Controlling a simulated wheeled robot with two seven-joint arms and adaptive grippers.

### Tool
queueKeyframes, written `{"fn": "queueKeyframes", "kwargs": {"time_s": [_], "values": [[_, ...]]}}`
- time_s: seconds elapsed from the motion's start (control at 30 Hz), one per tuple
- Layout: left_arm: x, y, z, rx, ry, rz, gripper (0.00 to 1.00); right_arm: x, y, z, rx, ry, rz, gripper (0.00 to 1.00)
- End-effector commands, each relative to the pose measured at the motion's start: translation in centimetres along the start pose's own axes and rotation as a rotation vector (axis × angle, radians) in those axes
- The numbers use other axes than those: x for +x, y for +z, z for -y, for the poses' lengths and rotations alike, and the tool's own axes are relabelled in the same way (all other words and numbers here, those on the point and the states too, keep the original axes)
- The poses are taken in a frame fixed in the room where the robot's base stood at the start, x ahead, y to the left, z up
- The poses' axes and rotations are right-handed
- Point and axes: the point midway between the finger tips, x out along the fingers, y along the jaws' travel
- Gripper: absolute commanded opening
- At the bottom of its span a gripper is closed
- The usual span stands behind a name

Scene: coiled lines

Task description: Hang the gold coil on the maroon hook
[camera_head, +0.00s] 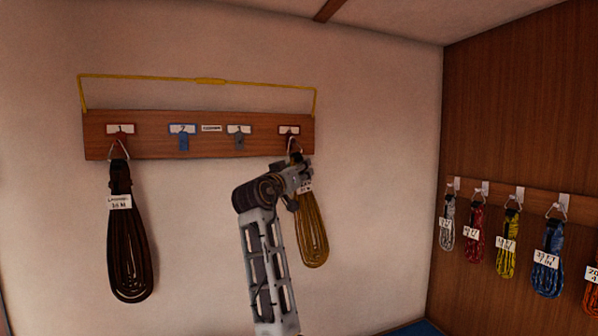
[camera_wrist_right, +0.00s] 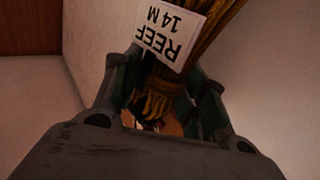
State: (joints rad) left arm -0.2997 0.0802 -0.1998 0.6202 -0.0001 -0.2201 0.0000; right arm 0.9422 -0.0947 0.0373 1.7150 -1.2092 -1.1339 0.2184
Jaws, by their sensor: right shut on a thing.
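The gold coil (camera_head: 314,238) hangs down just below the right end of the wooden hook board, with a white tag near its top. My right gripper (camera_head: 301,176) is shut on the coil's bound neck. In the right wrist view, the gold coil (camera_wrist_right: 205,40) lies between the fingers (camera_wrist_right: 163,100), and its tag reads "REEF 14 M". The coil's metal ring (camera_head: 294,145) overlaps the dark red, maroon-looking hook (camera_head: 289,131) at the board's right end. I cannot tell whether the ring is over the hook or in front of it. My left gripper is not in view.
The wooden board (camera_head: 155,146) also carries a blue hook (camera_head: 183,139), a grey hook (camera_head: 239,140) and a reddish hook (camera_head: 120,131) holding a dark brown coil (camera_head: 130,255). A yellow line (camera_head: 210,81) frames the board's top. Several coils hang on the right wall's rail (camera_head: 490,192).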

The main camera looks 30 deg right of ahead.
Motion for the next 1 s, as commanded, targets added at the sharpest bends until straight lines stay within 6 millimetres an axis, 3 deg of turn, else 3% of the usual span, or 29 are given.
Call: {"fn": "queueKeyframes", "kwargs": {"time_s": [0.83, 0.87, 1.0], "values": [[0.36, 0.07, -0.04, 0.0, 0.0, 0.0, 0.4, 0.11, 0.25, 0.18, 0.001, 0.001, -0.002, 0.0], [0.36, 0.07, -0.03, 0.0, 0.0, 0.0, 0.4, 0.11, 0.25, 0.18, 0.001, 0.001, -0.002, 0.43], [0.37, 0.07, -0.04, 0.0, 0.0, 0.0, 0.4, 0.11, 0.26, 0.18, 0.001, 0.001, -0.002, 0.61]]}}
